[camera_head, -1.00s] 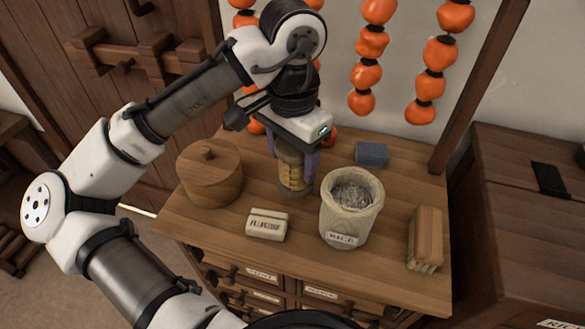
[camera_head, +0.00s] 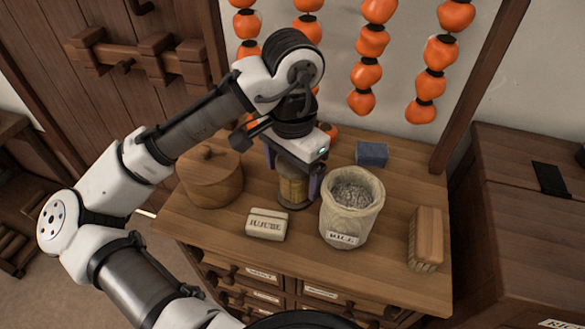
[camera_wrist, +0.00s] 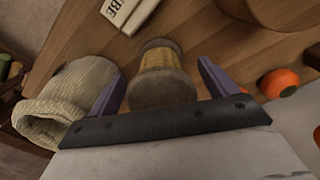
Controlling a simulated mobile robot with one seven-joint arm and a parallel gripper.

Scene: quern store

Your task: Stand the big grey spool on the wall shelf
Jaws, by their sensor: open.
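A spool (camera_head: 293,187) with grey-brown ends and a yellowish wound middle stands upright on the wooden counter, left of the pale sack. It is the only spool I see, and its winding looks yellow rather than grey. My gripper (camera_head: 292,172) is over it, pointing down, with its purple fingers apart on either side. The wrist view shows the spool (camera_wrist: 163,72) between the open fingers (camera_wrist: 160,88), with a gap at each side. My gripper hides part of its top in the head view. No wall shelf shows in either view.
The sack of grey bits labelled RICE (camera_head: 350,215) stands close on the right. A round lidded wooden box (camera_head: 210,180) is on the left, a pale labelled block (camera_head: 267,224) in front, a blue block (camera_head: 372,154) behind, a brush (camera_head: 426,238) far right. Orange strings (camera_head: 368,45) hang behind.

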